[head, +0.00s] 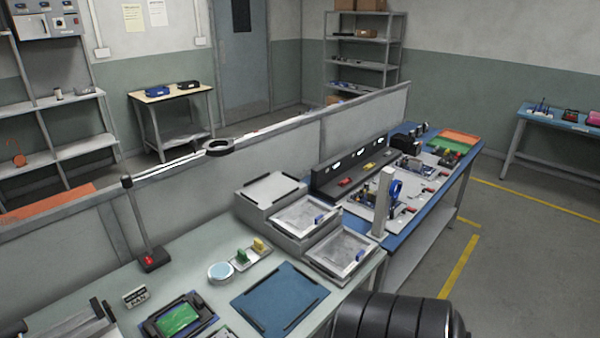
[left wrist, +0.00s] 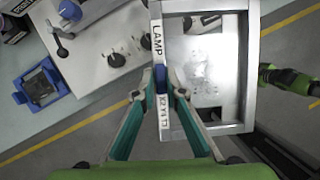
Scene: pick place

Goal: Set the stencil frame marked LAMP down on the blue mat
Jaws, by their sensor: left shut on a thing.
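My left gripper (left wrist: 160,100) is shut on the blue grip of a pale metal stencil frame (left wrist: 246,60) in the left wrist view. The frame's near side reads LAMP, with smaller lettering below. It is held up, with floor visible beyond it. The head view does not show this gripper or the held frame. The blue mat (head: 262,297) lies bare on the pale bench in the head view, with black rails along two sides. A green and dark part (left wrist: 290,80) at the right of the wrist view looks like my right gripper; its jaws are unclear.
A stepped grey stand (head: 262,208) behind the mat holds two frames with blue grips (head: 320,221) (head: 356,255); its top step looks empty.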

